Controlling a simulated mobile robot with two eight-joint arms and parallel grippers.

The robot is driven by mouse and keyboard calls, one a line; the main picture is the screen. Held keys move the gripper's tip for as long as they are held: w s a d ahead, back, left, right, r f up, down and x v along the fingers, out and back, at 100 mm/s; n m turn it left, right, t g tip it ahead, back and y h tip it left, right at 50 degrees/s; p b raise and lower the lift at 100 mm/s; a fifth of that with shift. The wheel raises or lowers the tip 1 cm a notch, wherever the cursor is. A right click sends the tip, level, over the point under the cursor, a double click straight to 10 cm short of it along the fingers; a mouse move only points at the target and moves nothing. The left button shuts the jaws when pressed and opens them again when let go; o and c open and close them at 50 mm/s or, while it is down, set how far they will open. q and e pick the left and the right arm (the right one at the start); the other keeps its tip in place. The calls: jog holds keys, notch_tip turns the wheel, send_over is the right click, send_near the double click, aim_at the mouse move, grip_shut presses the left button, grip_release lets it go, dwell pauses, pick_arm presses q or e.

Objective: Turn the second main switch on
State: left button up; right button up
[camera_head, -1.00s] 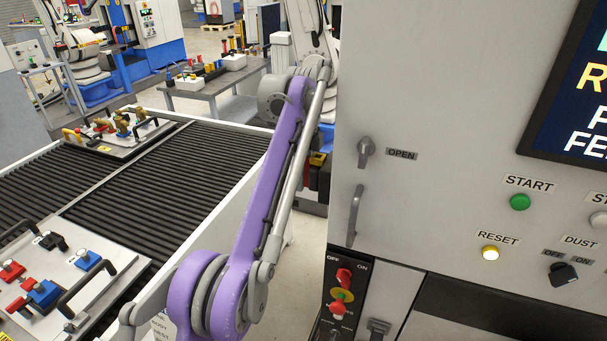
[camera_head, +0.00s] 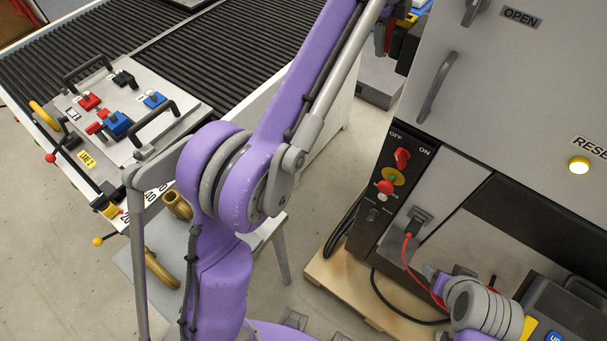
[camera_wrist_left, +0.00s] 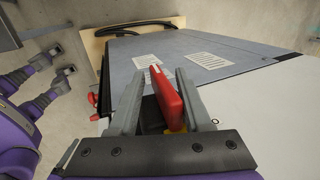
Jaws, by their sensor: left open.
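A red switch handle (camera_wrist_left: 167,97) stands between the two grey fingers of my left gripper (camera_wrist_left: 160,88) in the left wrist view. The fingers are apart, with a gap beside the handle; contact cannot be told. A bit of yellow shows below the handle. Another red rotary switch (camera_head: 402,157), marked OFF and ON, is on the black front panel (camera_head: 372,225).
A red emergency button (camera_head: 386,186) on a yellow disc sits below the front switch. A red cable (camera_head: 408,260) leaves a socket. The machine stands on a wooden pallet (camera_head: 335,280). A conveyor (camera_head: 240,65) carrying a fixture tray (camera_head: 128,150) lies left.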

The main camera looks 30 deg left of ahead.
pick_arm(q)
jog(key=d+p+v, duration=0.1)
jog(key=p+v, duration=0.2)
jog(key=v, duration=0.8)
jog(key=s+a+f+n, duration=0.3)
jog(key=s+f+n, duration=0.5)
jog(key=s+f, duration=0.4)
jog(key=s+a+f+n+t+b, duration=0.1)
jog(key=s+a+f+n, duration=0.2)
jog(key=s+f+n, duration=0.6)
jog(key=shift+s+f+n+t+y, duration=0.35)
jog(key=shift+s+f, duration=1.1)
jog(key=shift+f, duration=1.75)
pick_arm(e)
jog(key=shift+w+r, duration=0.45)
jog(key=shift+r, duration=0.35)
pick_arm(q)
jog(key=s+f+n, duration=0.2)
jog(key=s+f, duration=0.3)
jog(key=f, duration=0.2)
jog(key=shift+s+a+n, duration=0.3)
jog(key=shift+s+n, duration=0.05)
